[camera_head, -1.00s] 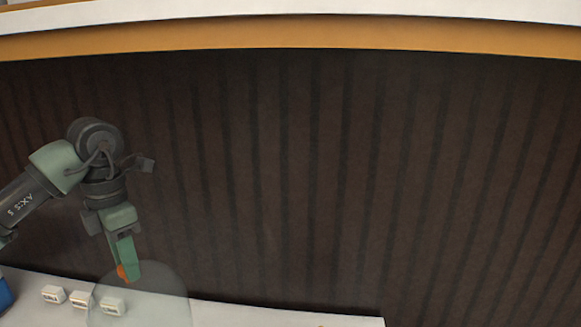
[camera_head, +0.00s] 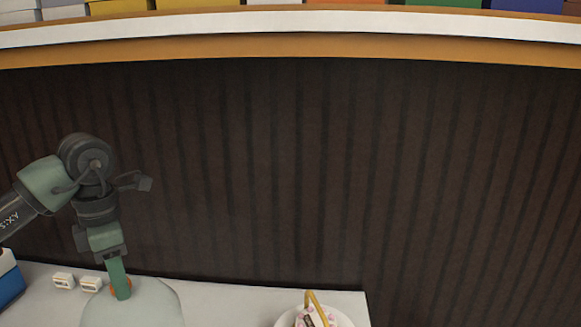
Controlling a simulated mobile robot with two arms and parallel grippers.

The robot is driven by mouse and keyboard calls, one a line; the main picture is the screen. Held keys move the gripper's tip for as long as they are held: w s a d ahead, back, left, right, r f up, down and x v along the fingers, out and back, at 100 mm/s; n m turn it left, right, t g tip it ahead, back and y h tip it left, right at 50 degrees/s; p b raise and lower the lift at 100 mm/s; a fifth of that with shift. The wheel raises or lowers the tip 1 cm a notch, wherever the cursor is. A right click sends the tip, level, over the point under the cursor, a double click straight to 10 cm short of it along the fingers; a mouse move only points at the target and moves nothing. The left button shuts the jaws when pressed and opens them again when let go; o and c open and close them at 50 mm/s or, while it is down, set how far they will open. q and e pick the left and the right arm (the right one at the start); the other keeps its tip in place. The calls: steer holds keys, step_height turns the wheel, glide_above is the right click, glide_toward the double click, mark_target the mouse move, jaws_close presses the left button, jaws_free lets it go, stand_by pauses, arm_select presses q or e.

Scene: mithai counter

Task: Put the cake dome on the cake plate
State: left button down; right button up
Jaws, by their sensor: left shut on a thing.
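My left gripper (camera_head: 121,290) points down at the lower left and is shut on the orange knob of the cake dome (camera_head: 150,308). The dome is pale and see-through, and its lower part is cut off by the bottom edge of the view. I cannot tell how high it is above the counter. A white plate (camera_head: 346,319) with a pink and white cake (camera_head: 309,319) shows at the bottom, to the right of the dome and apart from it. A yellow curved piece (camera_head: 318,306) rises over the cake. My right gripper is out of view.
The white counter (camera_head: 235,300) ends at the right, just past the plate. Small white label blocks (camera_head: 63,281) stand left of the dome. A blue and white box (camera_head: 10,280) is at the left edge. A shelf (camera_head: 300,38) with coloured boxes runs across the top.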

mark_target(152, 324)
arm_select(q)
steer(key=shift+d+f+m, duration=0.65)
steer(key=shift+f+m, duration=0.2)
steer(key=shift+m, duration=0.35)
steer(key=s+d+f+m, duration=0.1)
steer(key=d+f+m, duration=0.1)
steer(key=m, duration=0.1)
steer(key=s+d+f+m+b, duration=0.1)
steer(key=s+f+m, duration=0.1)
steer(key=m, duration=0.2)
steer(key=s+d+f+m+b, duration=0.1)
steer(key=d+f+m, duration=0.1)
steer(key=m, duration=0.2)
steer(key=shift+s+d, duration=0.15)
steer(key=shift+d, duration=0.15)
steer(key=s+d+f+m+b, duration=0.2)
steer(key=s+d+f+m, duration=0.3)
steer(key=m, duration=0.7)
steer(key=shift+s+f, duration=0.4)
steer(key=shift+s, duration=0.2)
